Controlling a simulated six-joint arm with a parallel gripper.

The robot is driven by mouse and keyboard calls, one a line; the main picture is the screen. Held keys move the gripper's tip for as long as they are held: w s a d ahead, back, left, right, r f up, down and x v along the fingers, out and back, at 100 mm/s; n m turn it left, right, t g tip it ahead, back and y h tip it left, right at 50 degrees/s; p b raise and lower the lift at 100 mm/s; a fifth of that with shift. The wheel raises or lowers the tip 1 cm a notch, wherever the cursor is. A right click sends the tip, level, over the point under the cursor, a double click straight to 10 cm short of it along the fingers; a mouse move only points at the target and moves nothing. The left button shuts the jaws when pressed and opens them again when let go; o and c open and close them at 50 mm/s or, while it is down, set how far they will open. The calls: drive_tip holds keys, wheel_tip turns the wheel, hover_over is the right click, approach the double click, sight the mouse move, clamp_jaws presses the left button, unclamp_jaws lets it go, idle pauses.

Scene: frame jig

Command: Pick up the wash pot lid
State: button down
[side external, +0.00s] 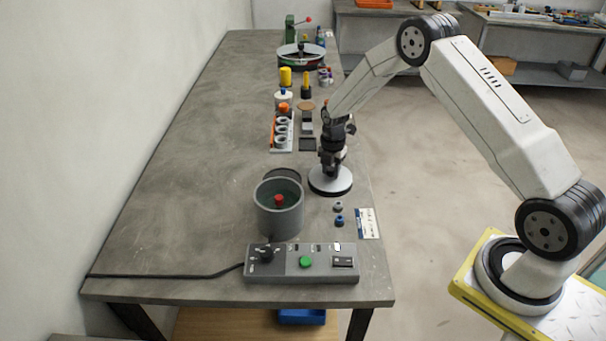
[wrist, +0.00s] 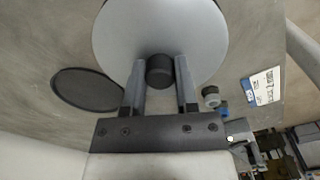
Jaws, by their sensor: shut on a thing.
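The wash pot lid is a light grey disc with a black knob; it shows in the side view (side external: 330,184) and fills the top middle of the wrist view (wrist: 160,28). My gripper (side external: 333,168) is above the lid, with its two fingers (wrist: 160,72) on either side of the knob, shut on it. The lid looks level, at or close to the tabletop; I cannot tell whether it touches. The grey pot (side external: 278,212) stands open to the left of the lid, with a red-topped item (side external: 278,199) inside.
A flat dark disc (side external: 282,174) lies behind the pot. Two small nuts or caps (side external: 339,214) and a label card (side external: 367,223) lie near the right table edge. A control box (side external: 302,264) with a green button is in front. The left of the table is clear.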

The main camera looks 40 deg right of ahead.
drive_tip(key=shift+r, duration=1.35)
drive_tip(key=s+a+r, duration=0.3)
drive_tip(key=s+r, duration=0.6)
drive_tip(key=s, duration=0.4)
drive_tip(key=shift+s+r, duration=0.35)
drive_tip(key=shift+s, duration=0.05)
drive_tip(key=shift+r, duration=0.2)
drive_tip(key=shift+r, duration=0.55)
